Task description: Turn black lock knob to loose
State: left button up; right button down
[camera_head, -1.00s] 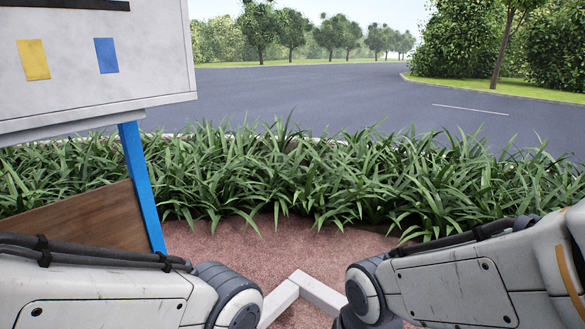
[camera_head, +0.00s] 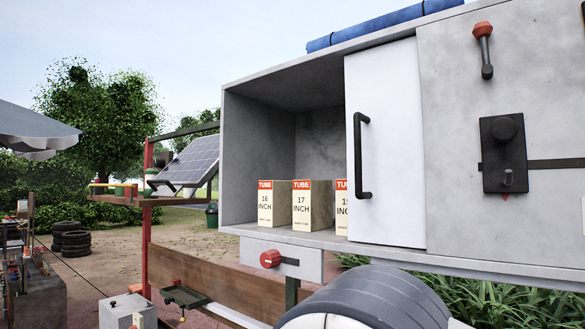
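The black round knob (camera_head: 503,129) sits on a black plate (camera_head: 491,182) on the grey cabinet front at the right of the head view. A small grey peg (camera_head: 508,177) sticks out low on the plate, with a small red pointer mark under the plate. A dark horizontal bar runs behind the plate. I cannot tell from here whether the knob is locked or loose. Neither of my grippers shows in this view.
A white sliding door (camera_head: 388,150) with a black handle (camera_head: 361,155) stands left of the knob. Tube boxes (camera_head: 312,205) sit in the open compartment. A red knob (camera_head: 271,259) is below. A red-topped lever (camera_head: 483,50) is above the plate. A ribbed dark rounded form (camera_head: 370,295) fills the bottom.

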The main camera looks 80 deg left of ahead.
aim_at(158, 163)
jog(key=u, duration=0.9)
jog(key=k, duration=1.15)
jog(key=u, duration=1.85)
jog(key=i, duration=0.95)
jog(key=z, duration=0.25)
jog(key=k, duration=1)
jog(key=u, duration=0.05)
jog(key=i, duration=1)
